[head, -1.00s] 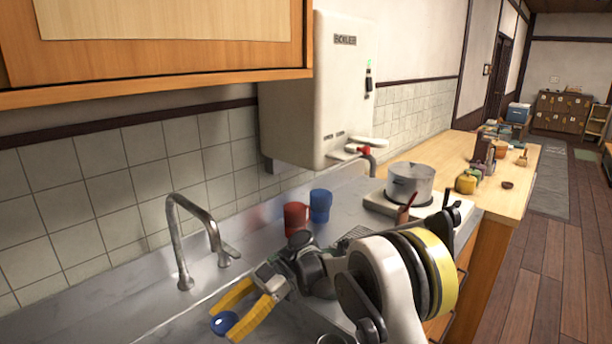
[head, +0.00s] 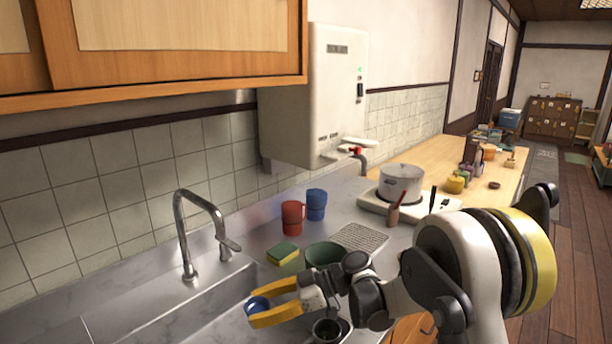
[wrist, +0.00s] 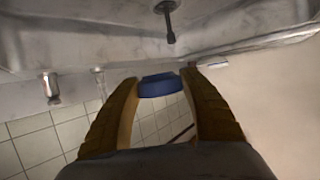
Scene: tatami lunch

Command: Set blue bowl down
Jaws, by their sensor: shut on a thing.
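The small blue bowl (head: 257,304) is held between the yellow fingers of my gripper (head: 252,311), above the sink area in the head view. The fingers hide part of it. In the wrist view, the blue bowl (wrist: 160,86) sits between the two fingertips of my gripper (wrist: 160,92), with its side towards the camera. The bowl appears to be in the air; the exact height above the sink or counter cannot be told.
The faucet (head: 186,235) rises behind the sink (head: 150,312). A sponge (head: 283,252), a green bowl (head: 324,254), a red mug (head: 292,217) and a blue mug (head: 316,204) stand on the counter. A dark cup (head: 328,331) is below my arm. A pot (head: 401,183) is further right.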

